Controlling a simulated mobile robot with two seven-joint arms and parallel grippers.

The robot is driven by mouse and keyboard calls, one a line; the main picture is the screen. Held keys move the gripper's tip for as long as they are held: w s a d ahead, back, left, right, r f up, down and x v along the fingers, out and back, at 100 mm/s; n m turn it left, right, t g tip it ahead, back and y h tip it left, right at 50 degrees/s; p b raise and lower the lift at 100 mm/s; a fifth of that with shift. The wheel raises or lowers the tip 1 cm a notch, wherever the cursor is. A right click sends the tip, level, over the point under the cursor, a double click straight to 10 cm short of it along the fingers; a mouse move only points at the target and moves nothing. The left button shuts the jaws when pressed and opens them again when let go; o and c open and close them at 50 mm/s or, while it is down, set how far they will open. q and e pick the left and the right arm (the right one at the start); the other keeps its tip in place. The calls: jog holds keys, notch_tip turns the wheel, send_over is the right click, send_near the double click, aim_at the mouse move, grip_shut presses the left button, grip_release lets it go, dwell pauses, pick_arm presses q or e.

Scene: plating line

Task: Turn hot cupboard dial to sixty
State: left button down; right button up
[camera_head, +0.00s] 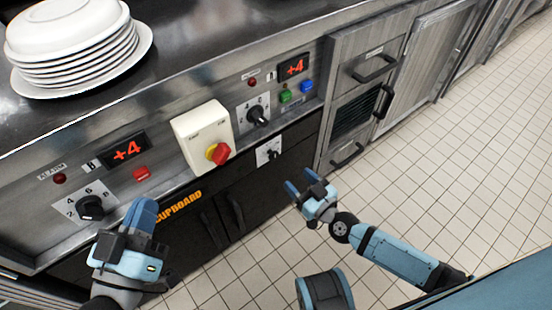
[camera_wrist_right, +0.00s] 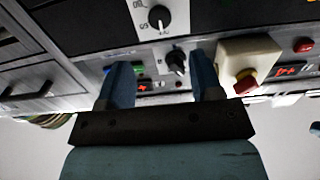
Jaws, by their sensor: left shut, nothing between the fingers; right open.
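The hot cupboard dial (camera_head: 270,152) is a small dark knob on a white plate, set in the black cupboard front (camera_head: 235,178). It also shows at the top of the right wrist view (camera_wrist_right: 158,17), with numbers around it that are too small to read surely. My right gripper (camera_head: 300,181) is open and empty, in front of the cupboard, below and right of the dial and apart from it. Its two fingers show in the right wrist view (camera_wrist_right: 160,68). My left gripper (camera_head: 142,212) is shut and empty at the lower left, hiding part of the orange cupboard lettering (camera_head: 180,206).
Above the dial are a larger black knob (camera_head: 257,116), green and blue buttons (camera_head: 296,92) and a red-yellow rotary switch on a cream box (camera_head: 203,136). Another knob (camera_head: 91,207) is at left. Plates (camera_head: 80,60) stand on the counter. Tiled floor lies clear at right.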

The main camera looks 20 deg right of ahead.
aim_at(276, 157)
pick_arm(q)
notch_tip(276, 157, down, 3)
jog(key=shift+w+d+r+g+b, duration=0.1)
jog(key=shift+r+g+b, duration=0.1)
jog(key=shift+g+b, duration=0.45)
pick_arm(e)
jog(key=x, duration=0.9)
jog(key=shift+w+a+f, duration=0.1)
jog(key=shift+w, duration=0.25)
jog(key=shift+c, duration=0.3)
jog(key=c, duration=0.8)
pick_arm(q)
jog(key=shift+r, duration=0.15)
pick_arm(e)
jog(key=shift+m, duration=1.3)
jog(key=m, duration=0.3)
jog(key=shift+m+p, duration=0.3)
jog(key=shift+p, duration=0.05)
pick_arm(q)
jog(key=shift+r+t, duration=0.35)
jog(key=shift+r, duration=0.05)
pick_arm(e)
jog(key=m, duration=0.5)
jog(key=shift+f, duration=0.1)
jog(key=shift+m, duration=0.4)
